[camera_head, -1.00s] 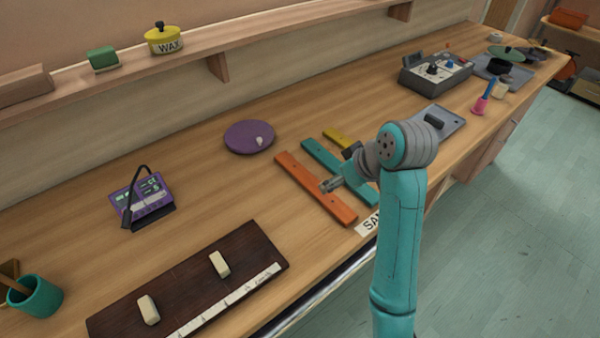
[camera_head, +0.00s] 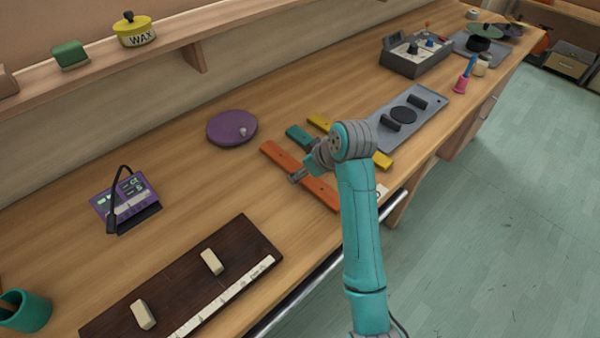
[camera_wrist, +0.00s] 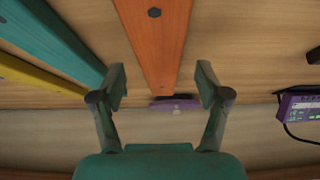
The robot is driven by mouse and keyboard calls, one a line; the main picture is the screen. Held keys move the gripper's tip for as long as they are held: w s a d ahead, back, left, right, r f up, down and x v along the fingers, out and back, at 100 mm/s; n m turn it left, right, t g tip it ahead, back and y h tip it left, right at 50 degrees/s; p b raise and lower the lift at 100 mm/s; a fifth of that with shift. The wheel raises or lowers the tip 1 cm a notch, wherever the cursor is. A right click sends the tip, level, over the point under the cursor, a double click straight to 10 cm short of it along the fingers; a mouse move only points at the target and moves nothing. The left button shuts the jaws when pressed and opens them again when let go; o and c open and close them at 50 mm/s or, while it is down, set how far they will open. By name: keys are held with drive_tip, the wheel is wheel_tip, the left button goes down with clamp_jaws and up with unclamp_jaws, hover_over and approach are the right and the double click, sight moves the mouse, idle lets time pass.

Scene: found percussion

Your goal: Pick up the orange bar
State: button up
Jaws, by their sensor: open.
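The orange bar (camera_head: 281,157) lies flat on the workbench, left of a teal bar (camera_head: 298,136) and a yellow bar (camera_head: 319,124). My gripper (camera_head: 297,178) is over the orange bar's middle in the head view, and my arm hides parts of the teal and yellow bars. In the wrist view the orange bar (camera_wrist: 156,40) runs down the middle of the picture, its end between the two fingers of my gripper (camera_wrist: 163,88). The fingers are apart, one on each side of the bar, with nothing held. I cannot tell how far above the bar they are.
The teal bar (camera_wrist: 50,35) lies close beside the orange one. A purple disc (camera_head: 231,128) lies behind. A dark board (camera_head: 190,285) with pale blocks is at front left, and a grey tray (camera_head: 432,103) is to the right. Bare bench lies left of the orange bar.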

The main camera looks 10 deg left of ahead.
drive_tip(key=shift+w+a+f, duration=0.2)
drive_tip(key=shift+a+f, duration=0.05)
drive_tip(key=shift+f, duration=0.3)
drive_tip(key=c, duration=1.3)
drive_tip(key=shift+c, duration=0.3)
drive_tip(key=shift+r, duration=0.1)
